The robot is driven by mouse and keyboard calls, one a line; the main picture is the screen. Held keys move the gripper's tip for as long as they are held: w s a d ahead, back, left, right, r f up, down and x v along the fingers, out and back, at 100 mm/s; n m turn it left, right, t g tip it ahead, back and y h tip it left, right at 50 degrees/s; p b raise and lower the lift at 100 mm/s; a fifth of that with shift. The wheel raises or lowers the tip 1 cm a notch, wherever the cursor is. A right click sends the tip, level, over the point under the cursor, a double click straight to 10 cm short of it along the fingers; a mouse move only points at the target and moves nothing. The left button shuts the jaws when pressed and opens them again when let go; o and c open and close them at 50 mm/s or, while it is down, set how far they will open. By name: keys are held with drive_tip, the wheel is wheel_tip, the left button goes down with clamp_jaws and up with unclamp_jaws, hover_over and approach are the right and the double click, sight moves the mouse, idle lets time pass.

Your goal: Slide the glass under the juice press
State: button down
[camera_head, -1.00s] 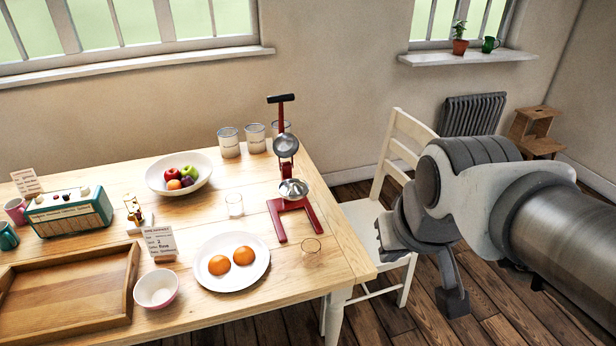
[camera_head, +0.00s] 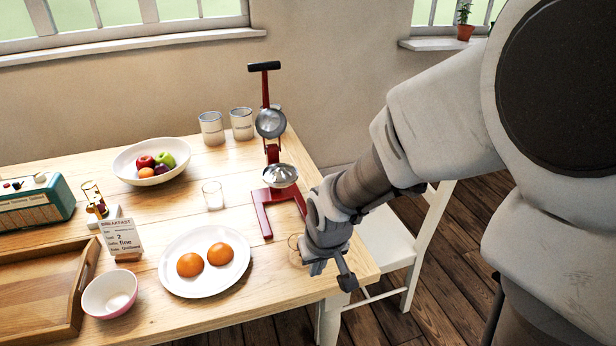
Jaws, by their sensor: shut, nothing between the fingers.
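The juice press (camera_head: 268,150) stands near the table's right end, with a red U-shaped base, a black-topped lever and a silver cup. A clear glass (camera_head: 293,247) stands in front of the press base near the right table edge, partly hidden by my gripper. A second clear glass (camera_head: 213,196) stands to the left of the press. Neither is between the arms of the base. My gripper (camera_head: 333,272) is shut and empty at the table's right edge, just right of the front glass; whether it touches the glass cannot be told.
A white plate (camera_head: 171,268) with two orange halves lies left of the front glass. A fruit bowl (camera_head: 126,163), jars (camera_head: 212,130), a card (camera_head: 121,238), a pink bowl (camera_head: 110,294) and a wooden tray (camera_head: 85,285) stand around. A white chair (camera_head: 385,245) is right of the table.

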sight(311, 285)
drive_tip(key=b+x, duration=0.2)
drive_tip(key=x, duration=0.5)
drive_tip(key=shift+w+f, duration=0.15)
drive_tip(key=shift+f, duration=0.25)
drive_tip(key=shift+w+a+r, duration=0.15)
drive_tip(key=shift+w, duration=0.45)
drive_tip(key=shift+w+a+r, duration=0.15)
drive_tip(key=shift+w+a, duration=0.05)
drive_tip(key=shift+w, duration=0.45)
drive_tip(key=shift+w+a+r+b, duration=0.15)
drive_tip(key=shift+w+b, duration=0.15)
drive_tip(key=shift+w, duration=0.3)
